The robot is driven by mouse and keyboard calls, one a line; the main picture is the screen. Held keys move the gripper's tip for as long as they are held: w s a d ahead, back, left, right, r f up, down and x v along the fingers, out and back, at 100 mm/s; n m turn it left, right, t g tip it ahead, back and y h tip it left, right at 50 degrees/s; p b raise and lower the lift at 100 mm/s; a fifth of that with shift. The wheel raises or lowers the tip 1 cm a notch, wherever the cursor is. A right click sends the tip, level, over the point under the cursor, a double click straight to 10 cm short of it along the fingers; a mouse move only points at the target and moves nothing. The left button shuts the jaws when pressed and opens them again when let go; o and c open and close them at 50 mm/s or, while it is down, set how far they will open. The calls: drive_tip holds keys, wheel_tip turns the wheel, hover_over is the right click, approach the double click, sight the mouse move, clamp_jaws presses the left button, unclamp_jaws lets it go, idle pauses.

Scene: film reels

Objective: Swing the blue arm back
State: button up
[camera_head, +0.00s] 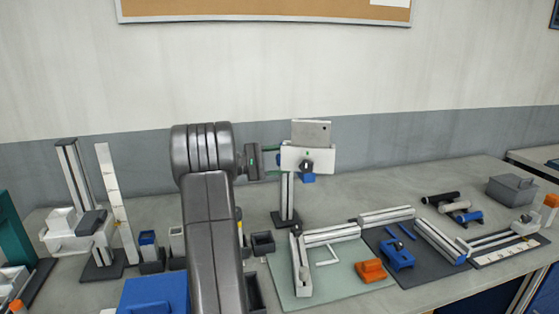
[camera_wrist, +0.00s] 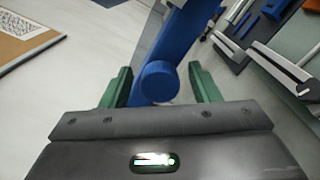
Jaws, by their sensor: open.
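In the wrist view the blue arm (camera_wrist: 185,42) runs from the top edge down to a round blue end (camera_wrist: 158,82). This end lies between the two green fingers of my gripper (camera_wrist: 160,79), with a gap visible on each side. My gripper is open. In the head view my gripper (camera_head: 277,160) reaches right towards a post stand (camera_head: 288,200) with pale plates (camera_head: 308,158) at its top. Only a small blue part (camera_head: 308,178) shows below the plates; the rest of the blue arm is hidden there.
Right of the stand, a green mat (camera_head: 335,287) holds pale rails and an orange block (camera_head: 371,271). A dark mat beside it carries a blue device (camera_head: 398,254). Small dark bins (camera_head: 263,244) stand near the post's foot. A blue box (camera_head: 153,294) is in front left.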

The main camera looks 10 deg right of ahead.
drive_tip(key=c, duration=1.1)
drive_tip(key=shift+o, duration=0.2)
